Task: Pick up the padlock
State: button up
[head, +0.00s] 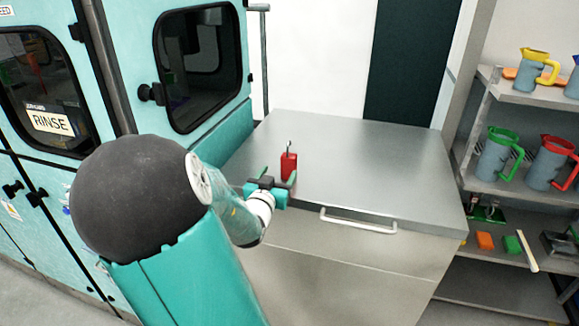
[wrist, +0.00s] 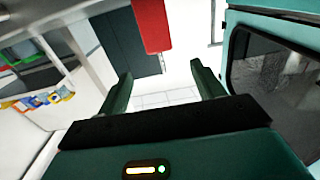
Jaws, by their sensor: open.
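The padlock (head: 288,163) has a red body and a thin grey shackle pointing up. In the head view it stands upright on the metal cabinet top, near its left front part. In the wrist view the gap between the fingers (wrist: 160,82) is empty. I cannot tell whether a finger touches the padlock.
The metal cabinet top (head: 385,165) is otherwise clear, with a white handle (head: 357,221) on its front. A teal machine with a RINSE sign (head: 50,121) stands at the left. A shelf (head: 530,98) with several jugs is at the right.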

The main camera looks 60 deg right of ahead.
aim_at(287, 157)
jog(key=d, duration=0.3)
jog(key=w+d, duration=0.1)
jog(key=d, duration=0.6)
jog(key=shift+w+d, duration=0.3)
jog(key=shift+w, duration=0.05)
jog(key=shift+r, duration=0.1)
jog(key=c, duration=1.1)
